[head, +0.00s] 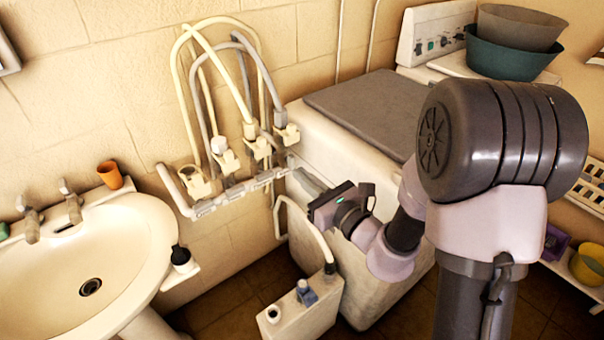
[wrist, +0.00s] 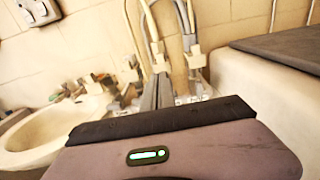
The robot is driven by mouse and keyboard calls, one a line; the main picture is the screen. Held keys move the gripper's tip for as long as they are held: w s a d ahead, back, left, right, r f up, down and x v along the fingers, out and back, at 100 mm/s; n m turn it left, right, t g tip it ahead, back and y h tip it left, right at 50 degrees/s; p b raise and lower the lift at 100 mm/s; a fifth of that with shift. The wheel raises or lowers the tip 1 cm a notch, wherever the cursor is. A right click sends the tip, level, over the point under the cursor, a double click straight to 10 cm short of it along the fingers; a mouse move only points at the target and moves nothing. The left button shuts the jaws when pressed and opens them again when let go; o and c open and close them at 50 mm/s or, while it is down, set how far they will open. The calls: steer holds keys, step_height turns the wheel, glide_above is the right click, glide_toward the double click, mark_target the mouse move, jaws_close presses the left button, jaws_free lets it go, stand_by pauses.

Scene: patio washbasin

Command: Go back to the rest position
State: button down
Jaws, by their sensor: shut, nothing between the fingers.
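My gripper (head: 303,180) is in the middle of the head view, in front of the white washing machine (head: 352,150), pointing left toward the pipes. Its fingers are together, and nothing shows between them. In the wrist view the gripper (wrist: 166,92) points at the hoses and pipes on the wall. Its dark body with a green light fills the bottom of that view. The gap to the pipes is hard to judge.
The pipe manifold (head: 230,197) with hoses runs along the wall. The washbasin (head: 95,260) is at left, holding an orange cup (head: 110,175). A pale box with a hose (head: 303,312) stands below my gripper. Stacked basins (head: 510,58) sit at back right.

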steer(key=s+a+r+n+g+y, duration=0.5)
steer(key=s+a+r+n+g, duration=0.3)
steer(key=s+n, duration=0.25)
steer(key=s+a+f+n+g+h, duration=0.2)
steer(key=s+n+g, duration=0.3)
steer(key=s, duration=0.5)
steer(key=s+d+n+t+h, duration=0.2)
steer(key=s+d+n+h, duration=0.1)
steer(key=d, duration=0.5)
steer(key=s+d+n+t+h, duration=0.1)
steer(key=s+d+n+h, duration=0.2)
steer(key=d+n+h, duration=0.3)
steer(key=shift+d+f+t+h, duration=0.3)
steer(key=shift+d+t+h, duration=0.1)
steer(key=shift+d+h, duration=0.75)
